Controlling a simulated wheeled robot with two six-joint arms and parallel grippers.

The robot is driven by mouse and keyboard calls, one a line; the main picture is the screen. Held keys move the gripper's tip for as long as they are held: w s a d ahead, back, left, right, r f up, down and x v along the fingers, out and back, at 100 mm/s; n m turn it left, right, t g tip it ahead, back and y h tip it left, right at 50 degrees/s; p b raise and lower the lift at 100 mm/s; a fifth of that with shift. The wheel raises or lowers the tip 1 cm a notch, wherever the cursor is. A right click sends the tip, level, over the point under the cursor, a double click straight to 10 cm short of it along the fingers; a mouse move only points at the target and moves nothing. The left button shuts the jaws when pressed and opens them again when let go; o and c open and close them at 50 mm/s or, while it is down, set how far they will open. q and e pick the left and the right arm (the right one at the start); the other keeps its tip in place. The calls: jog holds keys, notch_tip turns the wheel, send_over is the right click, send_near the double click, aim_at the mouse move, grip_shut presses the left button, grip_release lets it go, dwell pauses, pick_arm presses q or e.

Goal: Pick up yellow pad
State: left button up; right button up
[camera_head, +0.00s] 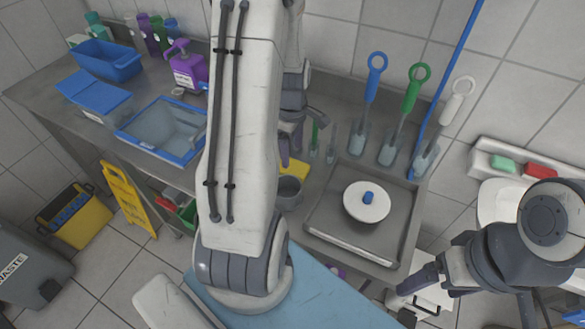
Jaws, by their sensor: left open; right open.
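My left gripper (291,152) is open, pointing down just above the pad's far side. Its fingers partly overlap the pad in the picture, and I cannot tell whether they touch it. My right gripper (412,298) is open and empty at the lower right, in front of the counter's edge and far from the pad.
The grey pot (289,190) stands close to the pad. A sink tray (329,233) with a white lid (367,202) is to its right. Brushes stand along the wall. Blue bins (108,59) and a purple bottle (186,66) are at the left.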

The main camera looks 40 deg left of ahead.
aim_at(292, 166)
pick_arm(q)
jog(key=shift+s+f+p, duration=0.1)
jog(key=shift+f+p, duration=0.6)
jog(key=shift+f, duration=2.1)
jog(key=c, duration=1)
notch_tip(292, 166, up, 10)
jog(key=b, duration=0.1)
jog(key=o, duration=0.7)
jog(key=c, duration=0.5)
jog(key=shift+c, duration=0.2)
